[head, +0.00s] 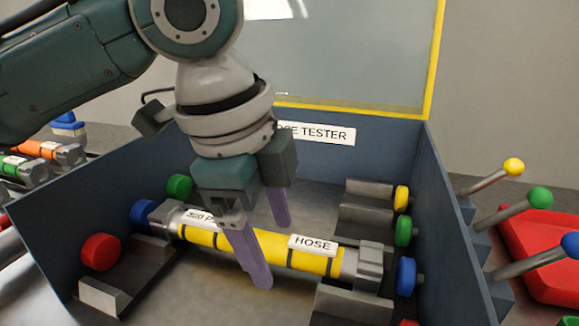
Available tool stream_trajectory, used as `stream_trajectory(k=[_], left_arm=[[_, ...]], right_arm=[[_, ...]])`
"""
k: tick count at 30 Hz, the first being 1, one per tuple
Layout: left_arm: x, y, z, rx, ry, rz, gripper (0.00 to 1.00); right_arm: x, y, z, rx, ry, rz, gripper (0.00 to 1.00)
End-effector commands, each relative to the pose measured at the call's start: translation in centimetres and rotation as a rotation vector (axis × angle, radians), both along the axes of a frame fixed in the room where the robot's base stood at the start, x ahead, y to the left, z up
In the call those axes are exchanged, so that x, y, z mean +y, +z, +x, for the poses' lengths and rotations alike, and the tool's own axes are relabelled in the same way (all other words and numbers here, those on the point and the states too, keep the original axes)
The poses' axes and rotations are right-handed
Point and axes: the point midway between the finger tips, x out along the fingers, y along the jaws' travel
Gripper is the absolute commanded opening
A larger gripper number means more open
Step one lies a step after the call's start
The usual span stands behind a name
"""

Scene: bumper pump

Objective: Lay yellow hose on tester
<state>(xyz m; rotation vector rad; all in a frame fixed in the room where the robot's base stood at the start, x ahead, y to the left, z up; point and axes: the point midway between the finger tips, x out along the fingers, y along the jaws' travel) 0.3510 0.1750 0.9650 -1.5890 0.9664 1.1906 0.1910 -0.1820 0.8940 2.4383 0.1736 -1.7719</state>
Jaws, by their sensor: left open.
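The yellow hose (205,238) has black bands, a white HOSE label and grey metal end fittings. It lies across the inside of the blue-grey hose tester (442,235), between fittings with blue knobs at its left and right ends. My left gripper (271,254) comes down from above at the middle of the hose. Its purple fingers are apart, one in front of the hose and one behind it. The arm hides part of the tester sign and the back wall. I cannot tell whether the fingers touch the hose. My right gripper is not in view.
Coloured knobs, such as a red one (100,252) and a green one (403,231), line both inner sides. Levers with yellow, green and blue balls (538,198) stand outside on the right, beside a red tray (530,250). Other hoses (45,150) lie at left. A yellow-edged clear lid (340,55) stands raised behind.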

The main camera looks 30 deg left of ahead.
Motion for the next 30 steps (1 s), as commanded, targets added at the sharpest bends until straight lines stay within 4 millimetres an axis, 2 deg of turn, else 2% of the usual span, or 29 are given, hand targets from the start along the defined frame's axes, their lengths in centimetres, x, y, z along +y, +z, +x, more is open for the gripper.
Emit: stream_trajectory(k=[1, 3, 7, 10, 12, 18, 22, 30], left_arm=[[-2.2, -1.5, -1.6, 0.003, 0.030, -0.064, 0.82], [-4.2, -2.8, -3.3, -0.008, 0.117, -0.143, 0.82], [-5.9, -4.4, -6.6, -0.014, 0.353, -0.271, 0.82], [-5.1, -5.4, -9.2, -0.012, 0.581, -0.321, 0.82], [-3.8, -6.0, -11.0, -0.010, 0.735, -0.326, 0.82], [-0.1, -7.0, -15.1, -0.018, 1.027, -0.276, 0.82], [0.8, -7.1, -16.0, -0.023, 1.083, -0.255, 0.82], [0.9, -7.0, -16.0, -0.023, 1.081, -0.254, 0.82]], right_arm=[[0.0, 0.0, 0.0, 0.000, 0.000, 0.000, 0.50], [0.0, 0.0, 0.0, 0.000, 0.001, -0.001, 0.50], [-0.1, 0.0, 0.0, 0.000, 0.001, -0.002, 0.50], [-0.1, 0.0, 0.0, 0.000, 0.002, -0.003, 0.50], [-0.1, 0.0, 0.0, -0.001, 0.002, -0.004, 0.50], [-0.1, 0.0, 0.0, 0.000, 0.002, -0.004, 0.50], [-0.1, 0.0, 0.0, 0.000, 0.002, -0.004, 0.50], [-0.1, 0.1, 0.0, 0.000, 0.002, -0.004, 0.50]])
